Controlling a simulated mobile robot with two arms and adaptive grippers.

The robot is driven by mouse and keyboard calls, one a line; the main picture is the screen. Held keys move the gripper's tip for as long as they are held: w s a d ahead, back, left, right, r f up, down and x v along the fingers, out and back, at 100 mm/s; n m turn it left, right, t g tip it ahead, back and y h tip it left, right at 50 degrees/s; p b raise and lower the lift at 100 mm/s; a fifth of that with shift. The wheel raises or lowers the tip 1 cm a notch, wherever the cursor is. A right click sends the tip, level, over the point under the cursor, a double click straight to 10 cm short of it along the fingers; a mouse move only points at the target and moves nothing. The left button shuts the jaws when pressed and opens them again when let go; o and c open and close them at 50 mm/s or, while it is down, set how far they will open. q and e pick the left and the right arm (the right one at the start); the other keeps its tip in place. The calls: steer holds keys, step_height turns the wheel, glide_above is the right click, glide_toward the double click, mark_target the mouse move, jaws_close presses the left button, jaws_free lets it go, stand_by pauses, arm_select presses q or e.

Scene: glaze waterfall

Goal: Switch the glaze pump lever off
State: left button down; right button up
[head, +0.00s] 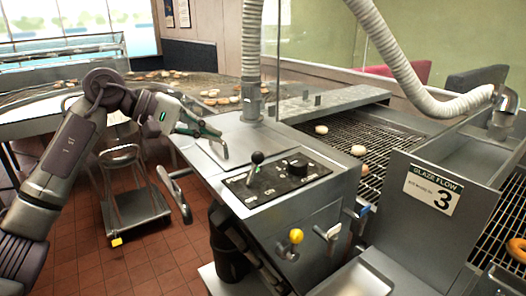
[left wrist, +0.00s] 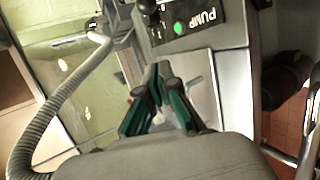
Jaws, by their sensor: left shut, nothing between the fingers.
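The pump lever (head: 257,158) has a black ball on a short stem. It rises from a black control panel (head: 306,181) on the steel machine, leaning slightly toward the back right. In the left wrist view, the panel (left wrist: 199,30) shows the word PUMP and a lit green lamp (left wrist: 180,28); a dark ball, apparently the lever's (left wrist: 147,6), is cut by the top edge. My left gripper (head: 221,138) is shut and empty, above the steel top to the left of the lever and apart from it. Its green-sided fingers show in the left wrist view (left wrist: 158,82). My right gripper is not in view.
A black dial (head: 297,166) sits on the panel beside the lever. A grey hose (head: 253,45) rises behind it. A yellow knob (head: 296,236) is on the machine's front. A wire conveyor (head: 345,130) carries donuts at right. A cart (head: 135,205) stands on the tiled floor.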

mark_target(253, 169)
arm_select(q)
steer(key=shift+s+d+f, duration=0.1)
steer(key=p+x, duration=0.3)
steer(key=x, duration=0.6)
steer(key=shift+d, duration=0.4)
steer(key=s, duration=0.1)
steer(key=s+r+p, duration=0.1)
steer(key=s, duration=0.1)
steer(key=shift+a+p, duration=0.1)
steer(key=shift+p, duration=0.2)
steer(key=shift+s, duration=0.4)
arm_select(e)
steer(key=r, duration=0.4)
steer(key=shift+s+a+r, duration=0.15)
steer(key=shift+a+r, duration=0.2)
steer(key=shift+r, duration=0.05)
arm_select(q)
steer(key=shift+w, duration=0.1)
